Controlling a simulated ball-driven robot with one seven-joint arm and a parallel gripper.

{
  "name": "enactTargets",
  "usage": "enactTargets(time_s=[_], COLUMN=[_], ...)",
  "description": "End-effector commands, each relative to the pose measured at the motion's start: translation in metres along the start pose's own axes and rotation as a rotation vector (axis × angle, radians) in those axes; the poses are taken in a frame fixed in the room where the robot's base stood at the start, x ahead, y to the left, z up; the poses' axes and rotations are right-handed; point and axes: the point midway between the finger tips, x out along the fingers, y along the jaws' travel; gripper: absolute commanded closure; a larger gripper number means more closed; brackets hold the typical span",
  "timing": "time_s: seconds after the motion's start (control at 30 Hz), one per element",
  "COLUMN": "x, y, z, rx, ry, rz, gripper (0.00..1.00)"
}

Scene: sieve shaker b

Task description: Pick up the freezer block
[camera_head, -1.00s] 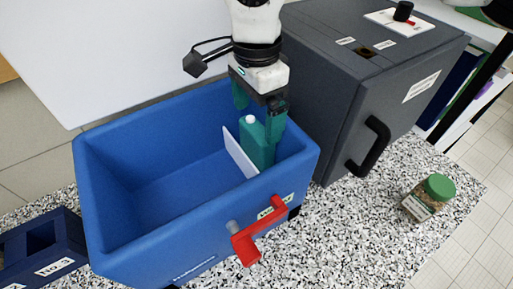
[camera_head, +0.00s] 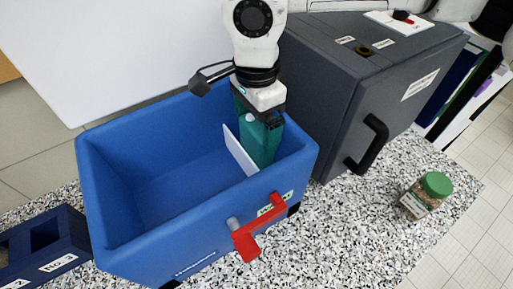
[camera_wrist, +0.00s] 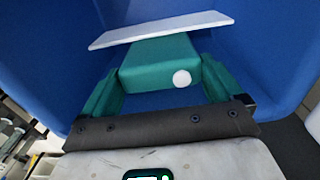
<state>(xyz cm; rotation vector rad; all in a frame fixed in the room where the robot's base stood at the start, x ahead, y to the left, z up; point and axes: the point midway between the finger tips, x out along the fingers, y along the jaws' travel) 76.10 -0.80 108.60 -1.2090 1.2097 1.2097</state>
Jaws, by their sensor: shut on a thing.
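The freezer block is a teal block (camera_head: 260,145) with a white round cap, standing in the right end of a blue bin (camera_head: 300,157). In the wrist view the block (camera_wrist: 150,65) lies between the two teal fingers of my gripper (camera_wrist: 160,85), its white cap facing the camera. My gripper (camera_head: 258,117) reaches down from above and is shut on the block. A white divider plate (camera_head: 238,150) stands just left of the block; it also shows beyond the block in the wrist view (camera_wrist: 160,29). The block's lower part is hidden by the bin's front wall.
A dark grey cabinet (camera_head: 335,95) with a black handle stands close right of the bin. A red lever (camera_head: 258,228) sticks out from the bin's front. A green-lidded jar (camera_head: 425,195) stands on the speckled counter (camera_head: 345,235). A dark blue rack (camera_head: 45,245) is at the lower left.

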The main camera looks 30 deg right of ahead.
Motion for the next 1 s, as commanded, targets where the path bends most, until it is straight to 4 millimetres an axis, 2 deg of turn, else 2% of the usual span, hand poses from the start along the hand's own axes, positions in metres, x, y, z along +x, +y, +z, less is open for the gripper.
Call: enactTargets(time_s=[0.03,0.33,0.73,0.87,1.0], x=[-0.001,-0.001,-0.008,-0.020,-0.041], y=[0.000,0.000,-0.001,-0.001,-0.001], z=[0.000,0.000,0.000,0.000,0.000], rx=[0.000,0.000,0.001,0.001,0.001], ry=[0.000,0.000,0.000,0.001,0.001], rz=[-0.001,-0.001,-0.004,-0.003,-0.005], gripper=[0.50,0.78,0.78,0.78,0.78])
